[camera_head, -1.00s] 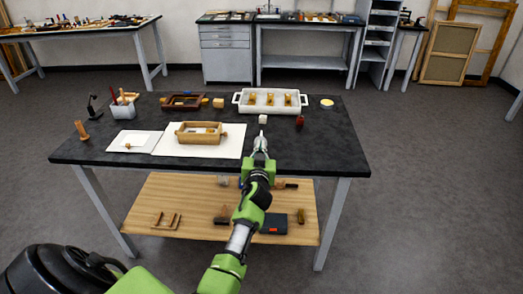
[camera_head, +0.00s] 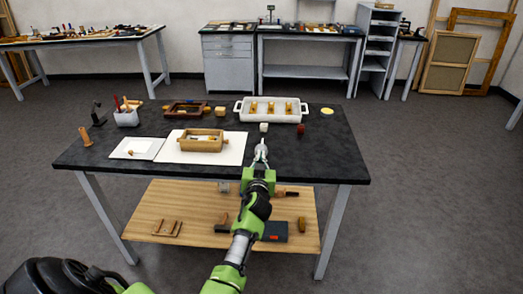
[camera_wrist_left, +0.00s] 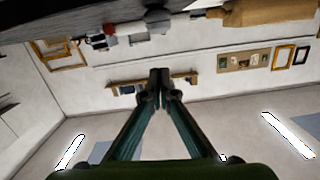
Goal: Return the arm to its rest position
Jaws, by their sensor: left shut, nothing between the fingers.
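My left arm is green and black and reaches up from the bottom of the head view to the front edge of the black-topped table (camera_head: 310,165). My left gripper (camera_head: 261,147) is shut and empty, over the table's front part. In the left wrist view the gripper (camera_wrist_left: 159,78) shows its two fingertips together, with the wall and ceiling lights behind, tilted. My right gripper is not in view.
Near the gripper stand a small white block (camera_head: 264,127) and a dark red item (camera_head: 301,130). A white tray (camera_head: 236,108) is behind. A wooden frame box (camera_head: 202,146) lies on a white sheet (camera_head: 173,154). The table's right front is clear.

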